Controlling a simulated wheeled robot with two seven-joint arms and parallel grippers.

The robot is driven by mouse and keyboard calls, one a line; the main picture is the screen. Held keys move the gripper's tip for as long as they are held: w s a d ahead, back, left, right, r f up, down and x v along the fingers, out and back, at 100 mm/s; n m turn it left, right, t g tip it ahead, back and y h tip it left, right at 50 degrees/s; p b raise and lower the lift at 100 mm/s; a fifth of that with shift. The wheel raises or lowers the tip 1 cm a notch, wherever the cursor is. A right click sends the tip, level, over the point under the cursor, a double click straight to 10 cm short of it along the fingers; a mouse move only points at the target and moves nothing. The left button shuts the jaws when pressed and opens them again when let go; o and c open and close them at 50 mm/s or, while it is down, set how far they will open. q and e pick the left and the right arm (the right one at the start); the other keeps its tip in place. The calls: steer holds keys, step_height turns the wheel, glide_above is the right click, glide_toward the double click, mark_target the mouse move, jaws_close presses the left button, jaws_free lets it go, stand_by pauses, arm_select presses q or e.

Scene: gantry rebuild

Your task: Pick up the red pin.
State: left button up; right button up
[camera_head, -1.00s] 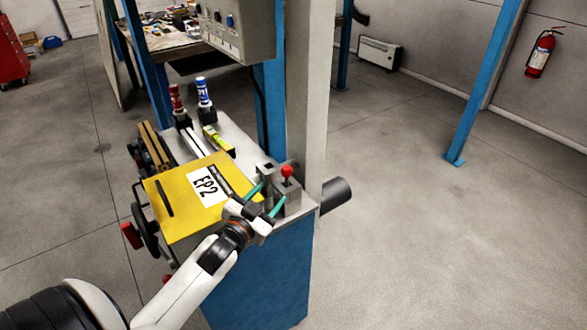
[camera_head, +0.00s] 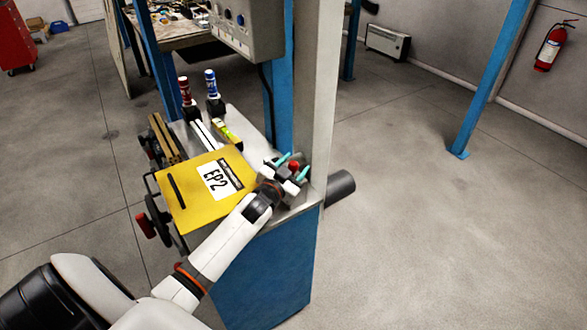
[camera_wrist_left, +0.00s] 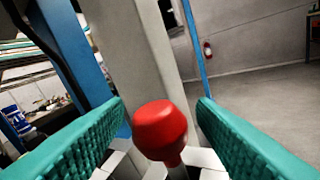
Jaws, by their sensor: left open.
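The red pin (camera_head: 294,166) stands at the right end of the metal bench top, by the foot of the pale column. In the left wrist view the pin's round red head (camera_wrist_left: 160,129) sits between the two teal fingers, with room on both sides. My left gripper (camera_head: 290,160) is open around the pin head and appears not to touch it. The pin's shaft and most of its grey holder are hidden behind the gripper in the head view. My right gripper is not in view.

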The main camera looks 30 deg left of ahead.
arm_select(q)
steer(key=c, duration=1.1)
steer(key=shift+o, duration=0.2)
steer(key=shift+r, duration=0.1)
